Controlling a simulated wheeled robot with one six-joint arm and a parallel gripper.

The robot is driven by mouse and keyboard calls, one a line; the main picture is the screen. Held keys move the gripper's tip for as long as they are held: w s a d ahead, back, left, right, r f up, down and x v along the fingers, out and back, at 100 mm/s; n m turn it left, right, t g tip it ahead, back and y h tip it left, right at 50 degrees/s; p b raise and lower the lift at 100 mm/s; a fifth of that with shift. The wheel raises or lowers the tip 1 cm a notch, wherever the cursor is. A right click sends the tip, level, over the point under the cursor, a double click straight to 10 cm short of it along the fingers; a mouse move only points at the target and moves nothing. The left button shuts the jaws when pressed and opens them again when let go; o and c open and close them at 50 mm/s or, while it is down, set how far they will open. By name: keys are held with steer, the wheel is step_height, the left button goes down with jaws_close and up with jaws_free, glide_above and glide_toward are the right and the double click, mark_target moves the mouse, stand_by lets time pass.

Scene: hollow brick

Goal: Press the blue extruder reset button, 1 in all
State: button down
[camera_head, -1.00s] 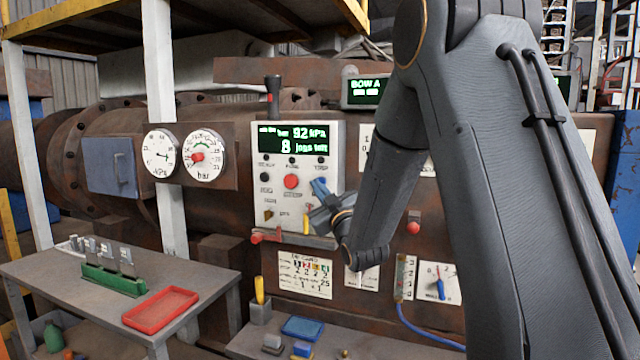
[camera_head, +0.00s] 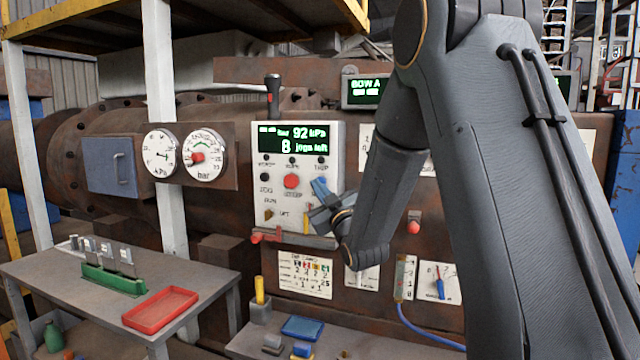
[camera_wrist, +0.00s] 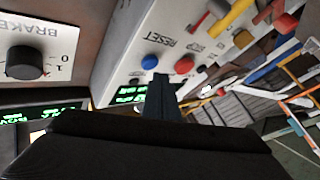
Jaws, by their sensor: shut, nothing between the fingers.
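The blue button (camera_wrist: 150,62) shows in the wrist view on the pale control panel (camera_wrist: 125,65), near upside-down lettering that reads RESET. My gripper (camera_wrist: 161,78) is shut and empty, with its dark blue fingertips just below and slightly right of the button in the picture. I cannot tell whether they touch it.
A red button (camera_head: 291,181) sits left of my gripper on the panel; it also shows in the wrist view (camera_wrist: 184,65). A black BRAKE knob (camera_wrist: 25,60) is at the wrist view's left. The display (camera_head: 293,138) reads 8 jogs left.

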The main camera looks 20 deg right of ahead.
steer(key=shift+w+d, duration=0.1)
steer(key=shift+w+d+b, duration=0.15)
steer(key=shift+w+b, duration=0.05)
steer(key=shift+b, duration=0.1)
steer(key=shift+w+d, duration=0.25)
steer(key=shift+w, duration=0.1)
stand_by(0.8)
steer(key=shift+s+a+b, duration=0.35)
steer(key=shift+s+a, duration=0.15)
steer(key=shift+s, duration=0.2)
steer(key=shift+s+a, duration=0.75)
steer(key=shift+s, duration=0.25)
steer(key=shift+s+a, duration=0.75)
steer(key=shift+s, duration=0.25)
